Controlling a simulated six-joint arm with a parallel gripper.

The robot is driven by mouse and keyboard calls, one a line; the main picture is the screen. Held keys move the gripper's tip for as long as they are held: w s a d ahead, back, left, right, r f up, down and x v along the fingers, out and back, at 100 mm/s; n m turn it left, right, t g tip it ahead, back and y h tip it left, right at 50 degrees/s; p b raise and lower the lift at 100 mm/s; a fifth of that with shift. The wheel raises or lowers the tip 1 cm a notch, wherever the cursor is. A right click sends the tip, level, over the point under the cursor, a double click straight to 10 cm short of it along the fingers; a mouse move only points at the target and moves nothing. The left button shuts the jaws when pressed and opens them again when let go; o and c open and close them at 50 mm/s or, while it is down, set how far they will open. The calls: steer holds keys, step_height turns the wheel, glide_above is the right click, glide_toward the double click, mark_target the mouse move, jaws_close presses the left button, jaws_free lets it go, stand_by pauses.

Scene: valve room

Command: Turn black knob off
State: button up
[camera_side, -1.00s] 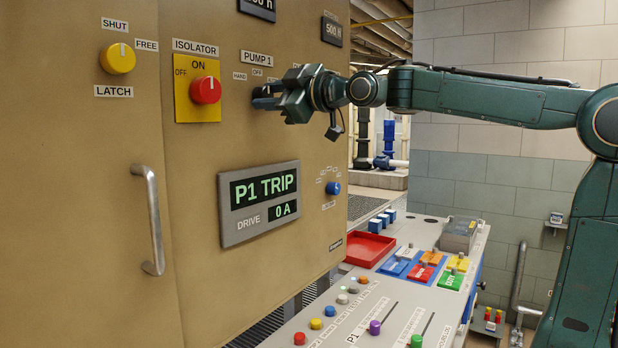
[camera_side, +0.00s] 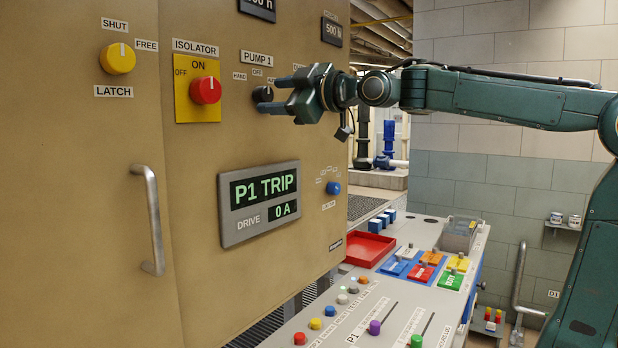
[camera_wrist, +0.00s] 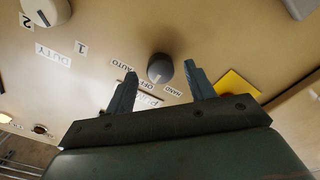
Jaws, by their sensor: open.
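The black knob (camera_side: 262,94) is on the tan cabinet panel under the PUMP 1 label, with HAND, OFF and AUTO labels around it. It also shows in the wrist view (camera_wrist: 160,68), where a small pale mark is on its face; I cannot tell for sure which label the mark points at. My gripper (camera_side: 270,95) is open just in front of the panel. In the wrist view its two fingers (camera_wrist: 160,75) stand on either side of the knob, apart from it.
The red isolator knob (camera_side: 206,90) on its yellow plate is left of the black knob. A display (camera_side: 259,202) below reads P1 TRIP, 0 A. A blue knob (camera_side: 333,188) is lower right. A yellow knob (camera_side: 118,60) and a door handle (camera_side: 151,220) are further left.

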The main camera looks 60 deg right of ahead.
steer(key=s, duration=1.1)
steer(key=shift+s, duration=0.4)
